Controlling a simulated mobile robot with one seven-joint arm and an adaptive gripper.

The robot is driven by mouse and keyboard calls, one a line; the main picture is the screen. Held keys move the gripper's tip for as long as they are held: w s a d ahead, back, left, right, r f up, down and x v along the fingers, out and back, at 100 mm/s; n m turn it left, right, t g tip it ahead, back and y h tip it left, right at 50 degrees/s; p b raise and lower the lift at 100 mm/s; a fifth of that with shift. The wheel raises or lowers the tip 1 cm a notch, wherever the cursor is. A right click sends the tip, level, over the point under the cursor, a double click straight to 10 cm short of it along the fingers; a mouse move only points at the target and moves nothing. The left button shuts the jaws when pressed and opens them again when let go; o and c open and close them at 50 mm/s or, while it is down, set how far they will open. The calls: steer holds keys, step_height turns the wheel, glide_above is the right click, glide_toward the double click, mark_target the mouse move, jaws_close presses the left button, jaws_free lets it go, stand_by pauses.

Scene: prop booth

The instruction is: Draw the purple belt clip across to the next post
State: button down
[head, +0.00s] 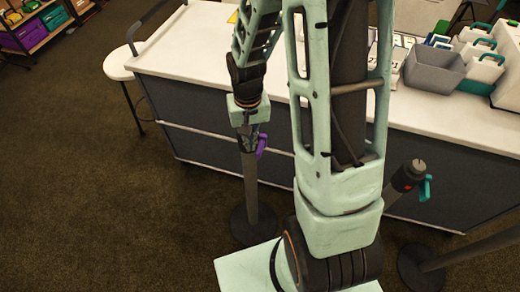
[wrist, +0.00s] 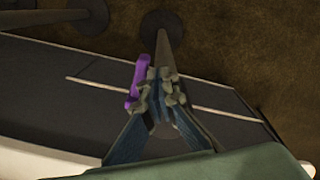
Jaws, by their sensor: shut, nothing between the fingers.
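The purple belt clip (head: 262,146) hangs at the top of a dark grey post (head: 251,190); in the wrist view the clip (wrist: 137,85) is a long purple shape just left of my fingers. My gripper (head: 248,134) points down over the top of that post. In the wrist view my gripper (wrist: 165,78) has its fingers together, with the clip outside them. I cannot tell whether they touch it. The post top is partly hidden by my fingers. Another post (head: 404,180) stands at the right, with a teal clip (head: 425,188) on its side.
A counter with a white top (head: 190,65) and dark front runs behind the posts. Grey and white bins (head: 435,75) stand on it at the right. A white stool (head: 119,64) is at its left end. A grey bar (head: 475,247) reaches in from the right. Brown carpet is clear at front left.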

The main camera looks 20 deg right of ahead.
step_height(320, 180, down, 4)
steer(key=b, duration=0.3)
stand_by(0.3)
steer(key=shift+d+r, duration=0.1)
steer(key=s+d+p, duration=0.3)
steer(key=s+d, duration=0.7)
steer(key=d, duration=0.4)
steer(key=s+d+p, duration=0.3)
steer(key=s+d, duration=0.8)
steer(key=d, duration=0.4)
steer(key=shift+s+d, duration=0.25)
steer(key=shift+d, duration=0.05)
stand_by(1.1)
step_height(320, 180, up, 8)
steer(key=p, duration=0.7)
